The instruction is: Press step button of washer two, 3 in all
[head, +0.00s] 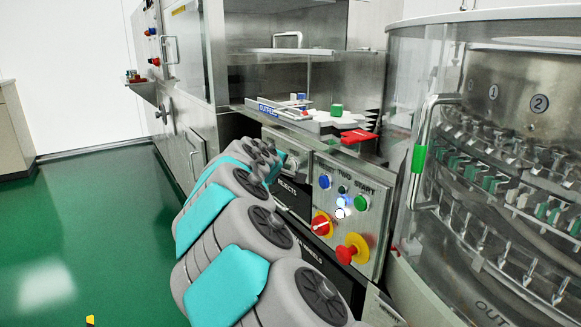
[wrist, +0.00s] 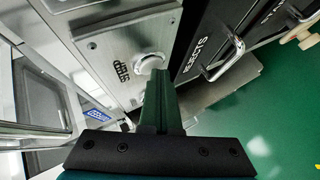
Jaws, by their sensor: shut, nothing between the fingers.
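In the wrist view, the step button (wrist: 150,63) is a round white button in a raised ring on a small metal plate (wrist: 108,45), beside the label STEP. My gripper (wrist: 157,75) is shut and empty. Its dark green fingers point at the button, and their tips overlap its lower right edge in the picture. I cannot tell whether they touch it or whether it is pressed in. In the head view, my arm reaches to the small plate (head: 293,152) left of the panel marked TWO (head: 335,232) and hides most of my gripper there.
The TWO panel has a blue button (head: 325,182), a green button (head: 362,203), a lit white button (head: 344,201), a red rotary switch (head: 321,224) and a red emergency stop (head: 347,254). A clear-walled rotary washer (head: 480,130) stands at right. The REJECTS drawer (wrist: 213,45) is close by.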

